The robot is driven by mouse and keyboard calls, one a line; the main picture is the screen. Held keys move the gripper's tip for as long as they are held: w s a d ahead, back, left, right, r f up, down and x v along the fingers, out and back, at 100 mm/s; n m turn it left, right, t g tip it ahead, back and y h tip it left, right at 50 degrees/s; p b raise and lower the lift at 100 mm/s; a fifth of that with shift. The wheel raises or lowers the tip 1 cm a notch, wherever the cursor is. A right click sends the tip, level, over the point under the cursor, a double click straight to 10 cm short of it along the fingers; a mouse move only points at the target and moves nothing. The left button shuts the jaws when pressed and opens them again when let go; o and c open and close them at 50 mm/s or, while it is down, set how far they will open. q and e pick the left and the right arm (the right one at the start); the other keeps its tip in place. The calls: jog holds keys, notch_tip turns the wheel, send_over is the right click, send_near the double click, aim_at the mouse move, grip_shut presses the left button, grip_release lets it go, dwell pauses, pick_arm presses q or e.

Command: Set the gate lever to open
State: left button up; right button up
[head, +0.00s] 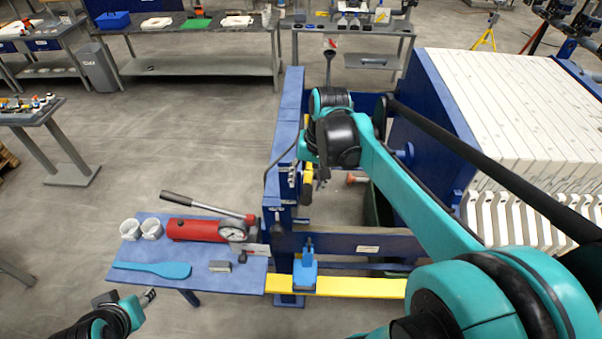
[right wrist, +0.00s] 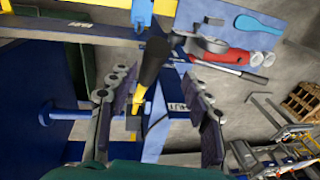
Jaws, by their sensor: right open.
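The gate lever shows in the right wrist view as a black handle (right wrist: 153,62) on a yellow shank, beside a plate (right wrist: 178,107) that seems to read "SHUT". My right gripper (head: 321,176) is at the post. In the right wrist view its fingers (right wrist: 158,88) are open, one on each side of the lever, with visible gaps. My left gripper (head: 128,298) is low at the left in the head view, its jaws unclear.
A blue side shelf (head: 200,282) holds a red pump (head: 195,230), white cups and a blue scraper (head: 152,269). The blue post (head: 287,130) and a yellow bar (head: 360,287) stand close to my right arm. White filter plates (head: 520,100) fill the right.

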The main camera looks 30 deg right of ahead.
aim_at(308, 190)
jog(key=shift+w+d+f, duration=0.3)
jog(key=shift+w+d, duration=0.15)
jog(key=shift+d, duration=0.1)
jog(key=shift+w+d+f+m, duration=0.1)
jog(key=shift+d+m, duration=0.3)
jog(key=f, duration=0.5)
jog(key=a+f, duration=0.1)
jog(key=f, duration=0.1)
jog(key=shift+w+f, duration=0.25)
jog(key=shift+w, duration=0.05)
grip_shut()
